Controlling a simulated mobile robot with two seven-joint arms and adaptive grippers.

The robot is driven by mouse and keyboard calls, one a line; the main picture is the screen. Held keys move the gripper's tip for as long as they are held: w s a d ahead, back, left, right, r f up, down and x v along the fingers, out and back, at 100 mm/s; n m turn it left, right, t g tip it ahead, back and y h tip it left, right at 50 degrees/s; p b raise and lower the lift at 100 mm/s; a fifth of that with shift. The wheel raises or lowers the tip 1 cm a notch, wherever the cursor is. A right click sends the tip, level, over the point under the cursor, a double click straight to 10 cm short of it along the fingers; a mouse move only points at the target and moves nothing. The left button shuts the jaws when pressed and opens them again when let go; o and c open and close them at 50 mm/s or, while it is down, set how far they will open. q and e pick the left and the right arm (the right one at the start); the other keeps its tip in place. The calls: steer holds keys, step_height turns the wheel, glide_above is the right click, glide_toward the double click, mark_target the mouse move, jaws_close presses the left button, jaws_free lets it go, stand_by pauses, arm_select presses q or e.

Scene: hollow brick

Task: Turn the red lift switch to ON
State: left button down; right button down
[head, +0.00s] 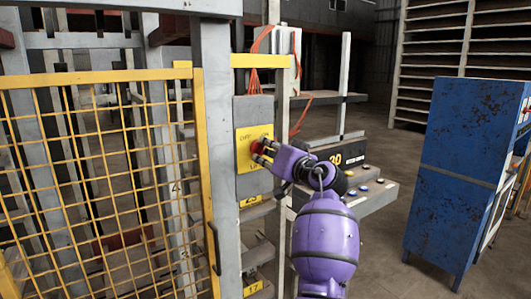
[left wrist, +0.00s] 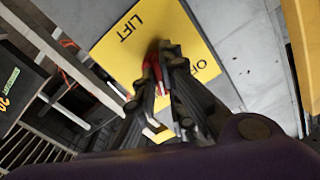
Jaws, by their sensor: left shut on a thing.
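The red lift switch (head: 258,147) sits on a yellow plate (head: 243,160) on a grey box fixed to the post. My left gripper (head: 264,150) is at the switch, its fingers closed around the red handle. In the left wrist view the red switch (left wrist: 152,66) shows between the fingers (left wrist: 160,68), which hide much of it. The yellow plate there reads LIFT, and part of a second word, "OF", shows beside the fingers. My right gripper is in neither view.
A yellow mesh gate (head: 100,180) stands left of the post. A grey panel with coloured buttons (head: 365,187) and a sign reading 30 lie behind my arm. A worn blue cabinet (head: 463,165) stands at the right. Open floor lies between.

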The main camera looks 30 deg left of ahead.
arm_select(q)
steer(key=shift+r+m+p, duration=0.35)
steer(key=shift+m+p, duration=0.1)
steer(key=shift+m, duration=0.95)
steer(key=shift+m+p, duration=0.35)
steer(key=shift+m, duration=0.05)
steer(key=shift+f, duration=0.3)
steer(key=c, duration=1.8)
jaws_free()
steer(key=shift+c, duration=0.2)
steer(key=v, duration=1.2)
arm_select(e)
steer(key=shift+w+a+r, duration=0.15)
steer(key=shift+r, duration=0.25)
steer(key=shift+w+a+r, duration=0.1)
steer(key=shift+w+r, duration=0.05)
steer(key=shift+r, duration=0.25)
